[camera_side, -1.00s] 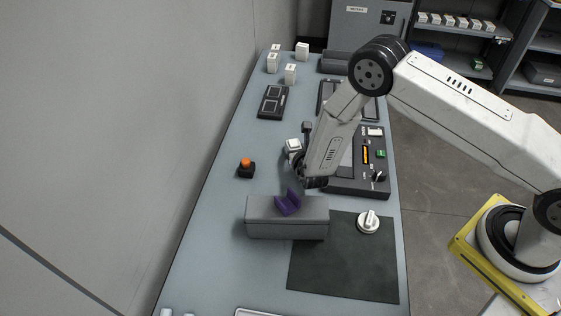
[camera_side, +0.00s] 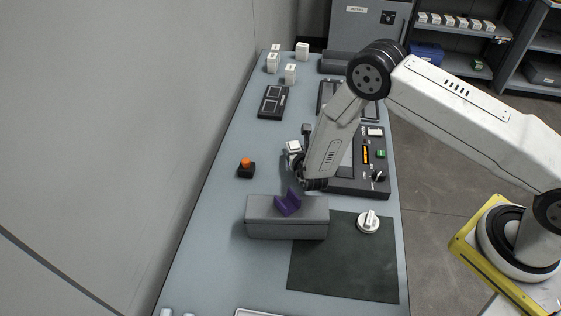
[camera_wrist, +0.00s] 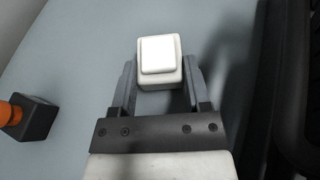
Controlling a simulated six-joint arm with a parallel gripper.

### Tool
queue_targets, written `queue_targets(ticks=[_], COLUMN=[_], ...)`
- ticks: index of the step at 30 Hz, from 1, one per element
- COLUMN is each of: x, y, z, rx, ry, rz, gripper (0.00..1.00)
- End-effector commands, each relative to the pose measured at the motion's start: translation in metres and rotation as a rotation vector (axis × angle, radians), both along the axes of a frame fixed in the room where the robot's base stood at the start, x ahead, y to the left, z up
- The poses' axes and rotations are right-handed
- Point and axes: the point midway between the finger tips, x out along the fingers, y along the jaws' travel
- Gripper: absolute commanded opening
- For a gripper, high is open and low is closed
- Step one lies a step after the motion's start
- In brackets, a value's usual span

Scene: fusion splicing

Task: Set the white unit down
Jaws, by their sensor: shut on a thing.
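The white unit (camera_wrist: 160,62) is a small white block with a raised square top. It sits between the two fingers of my gripper (camera_wrist: 160,88) in the wrist view, and the fingers are shut on it. In the side view the white unit (camera_side: 293,148) shows at the left of my gripper (camera_side: 303,160), over the blue-grey bench (camera_side: 215,215). My wrist hides part of the fingers there. I cannot tell whether the unit touches the bench.
A black box with an orange button (camera_side: 246,168) stands left of the unit. A dark control panel (camera_side: 372,175) lies to the right. A grey block with a purple cradle (camera_side: 288,205) is in front. Several white units (camera_side: 290,74) stand farther back. Bench between unit and button is clear.

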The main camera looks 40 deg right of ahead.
Motion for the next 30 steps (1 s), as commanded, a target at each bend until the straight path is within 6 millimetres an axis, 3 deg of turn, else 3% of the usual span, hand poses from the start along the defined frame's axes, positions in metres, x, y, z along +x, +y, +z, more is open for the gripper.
queue_targets(ticks=[9,10,13,30], x=[0.0,0.0,0.0,0.001], y=[0.0,0.0,0.0,0.0], z=[-0.004,-0.004,-0.004,0.007], rx=[0.0,0.0,0.0,0.0], ry=[-0.001,-0.002,-0.001,-0.002], rz=[0.0,0.0,0.0,0.001], gripper=[0.03,0.67,0.99,1.0])
